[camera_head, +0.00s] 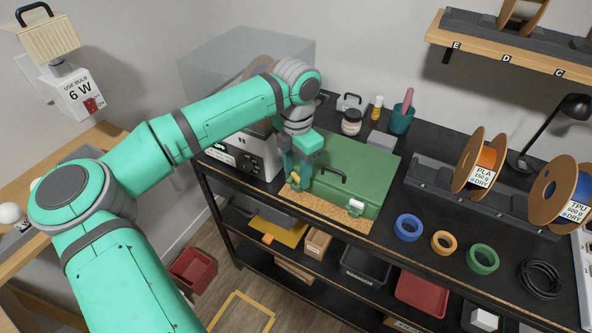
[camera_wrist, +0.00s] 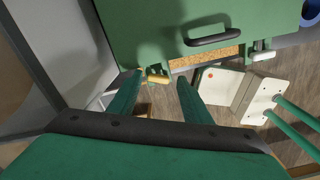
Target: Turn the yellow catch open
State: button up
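A green case (camera_head: 350,165) lies closed, with a dark handle (camera_head: 330,172) on its front. The yellow catch (camera_head: 294,178) is at the case's left front, partly hidden by my gripper in the head view. In the wrist view the yellow catch (camera_wrist: 158,77) shows beside the left fingertip, at the edge of the case (camera_wrist: 150,35). A white catch (camera_head: 355,207) is at the right front; it also shows in the wrist view (camera_wrist: 262,56). My gripper (camera_wrist: 160,77) is open, its fingers apart around the yellow catch. Contact cannot be told.
The case rests on a cork mat (camera_head: 330,213) on a black bench. A grey machine (camera_head: 246,150) stands close on the left. Jars and a teal cup (camera_head: 401,120) stand behind. Tape rings (camera_head: 408,228) and spools (camera_head: 480,160) are to the right.

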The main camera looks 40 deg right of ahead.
aim_at(297, 176)
jog(key=shift+w+r, duration=0.1)
dwell(0.5)
notch_tip(297, 176, up, 11)
jog(key=shift+f, duration=0.2)
dwell(0.4)
